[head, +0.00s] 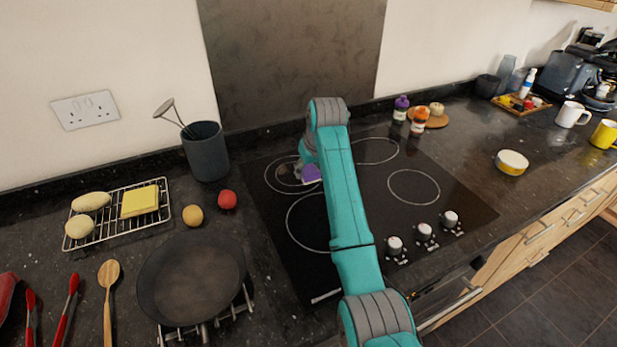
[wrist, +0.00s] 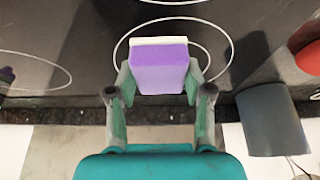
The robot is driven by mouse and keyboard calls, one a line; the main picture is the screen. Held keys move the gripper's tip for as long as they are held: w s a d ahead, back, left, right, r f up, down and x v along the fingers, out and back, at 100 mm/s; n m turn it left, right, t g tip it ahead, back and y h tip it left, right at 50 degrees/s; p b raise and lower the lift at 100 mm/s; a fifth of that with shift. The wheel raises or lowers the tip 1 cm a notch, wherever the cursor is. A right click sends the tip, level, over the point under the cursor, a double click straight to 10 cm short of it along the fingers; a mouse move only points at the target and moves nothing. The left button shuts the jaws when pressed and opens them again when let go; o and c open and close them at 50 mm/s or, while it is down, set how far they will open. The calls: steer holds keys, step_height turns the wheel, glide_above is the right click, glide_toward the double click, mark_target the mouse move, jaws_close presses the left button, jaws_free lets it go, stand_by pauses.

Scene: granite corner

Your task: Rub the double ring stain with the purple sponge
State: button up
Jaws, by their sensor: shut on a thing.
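My gripper (wrist: 160,88) is shut on the purple sponge (wrist: 160,70), with one finger on each side of it. The sponge has a pale layer along its far edge in the wrist view. In the head view the sponge (head: 311,174) is at the right part of the back left hob ring, partly behind my arm. A faint brownish stain (head: 287,173) shows inside that ring, just left of the sponge. Its double ring shape is hard to make out. I cannot tell whether the sponge touches the glass.
The black hob (head: 270,222) has several white rings and knobs at its right front. A dark utensil pot (head: 205,152) and a red ball (head: 227,200) stand left of it. A pan (head: 192,278) is at front left. Shakers (head: 418,122) stand at the back right.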

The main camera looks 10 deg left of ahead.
mark_target(309, 169)
steer(key=shift+r, duration=2.6)
